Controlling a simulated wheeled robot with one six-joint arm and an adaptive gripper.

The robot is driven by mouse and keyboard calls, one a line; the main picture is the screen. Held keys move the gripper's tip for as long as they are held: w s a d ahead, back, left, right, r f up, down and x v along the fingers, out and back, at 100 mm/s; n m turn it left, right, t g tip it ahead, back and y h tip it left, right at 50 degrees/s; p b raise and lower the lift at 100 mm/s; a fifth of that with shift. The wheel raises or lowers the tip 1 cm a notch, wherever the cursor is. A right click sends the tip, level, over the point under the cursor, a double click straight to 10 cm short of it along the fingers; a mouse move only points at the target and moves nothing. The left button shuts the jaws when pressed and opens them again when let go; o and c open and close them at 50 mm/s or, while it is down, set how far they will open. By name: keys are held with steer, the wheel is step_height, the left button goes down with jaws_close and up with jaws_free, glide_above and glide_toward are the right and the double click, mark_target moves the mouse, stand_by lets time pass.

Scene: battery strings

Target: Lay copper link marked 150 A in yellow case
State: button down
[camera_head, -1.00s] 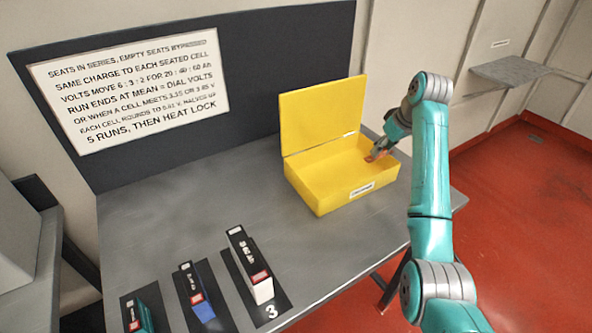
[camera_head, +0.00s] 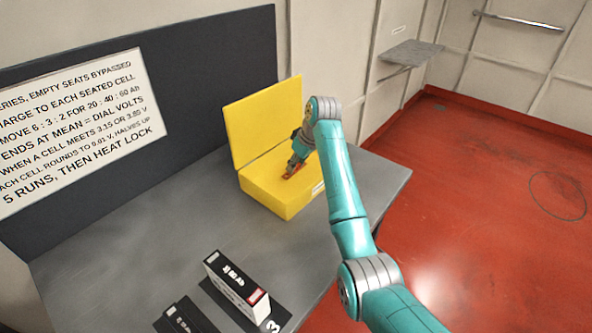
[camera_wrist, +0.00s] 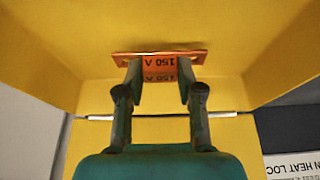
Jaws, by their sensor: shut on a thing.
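Whether the link touches the case floor I cannot tell.
A white cell (camera_head: 236,283) stands at seat 3 near the bench front, with a dark cell (camera_head: 185,318) beside it. A dark panel with a printed sign (camera_head: 80,125) rises behind the bench. The grey bench top (camera_head: 150,235) left of the case is clear.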

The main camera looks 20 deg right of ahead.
steer(key=shift+f, duration=1.3)
steer(key=shift+f, duration=0.1)
steer(key=c, duration=0.7)
jaws_free()
steer(key=v, duration=1.2)
